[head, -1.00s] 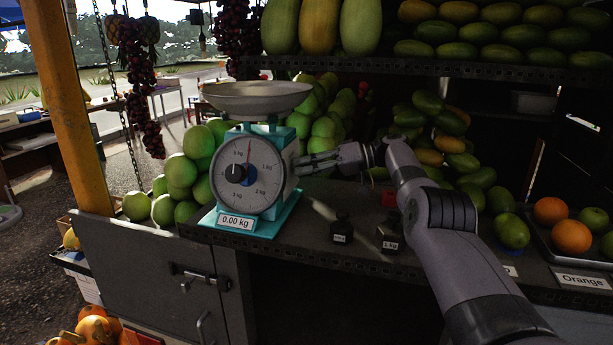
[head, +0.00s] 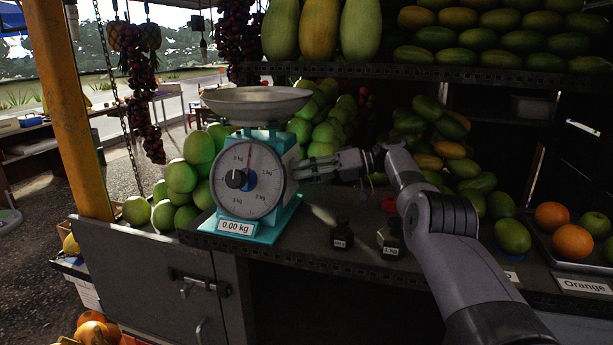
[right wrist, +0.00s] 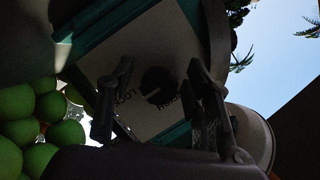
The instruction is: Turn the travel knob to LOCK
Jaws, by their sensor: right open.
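A turquoise kitchen scale (head: 262,226) with a round dial and a metal pan stands on the counter, its tag reading 0.00 kg. In the right wrist view, the dark round travel knob (right wrist: 158,84) is on the scale's pale side panel (right wrist: 140,48). Lettering that looks like LOCK is partly visible on the knob's left, with other letters at its lower right. The knob's exact setting is too dark to tell. My right gripper (right wrist: 159,67) is open, with its fingers on either side of the knob; contact cannot be told. It also shows in the head view (head: 300,171) beside the scale's right side. My left gripper is out of view.
Two dark weights (head: 391,239) stand on the counter in front of my right arm. Green mangoes (head: 182,177) lie close to the scale's left and behind it. An orange tray (head: 575,262) is at the right. A shelf of fruit hangs above.

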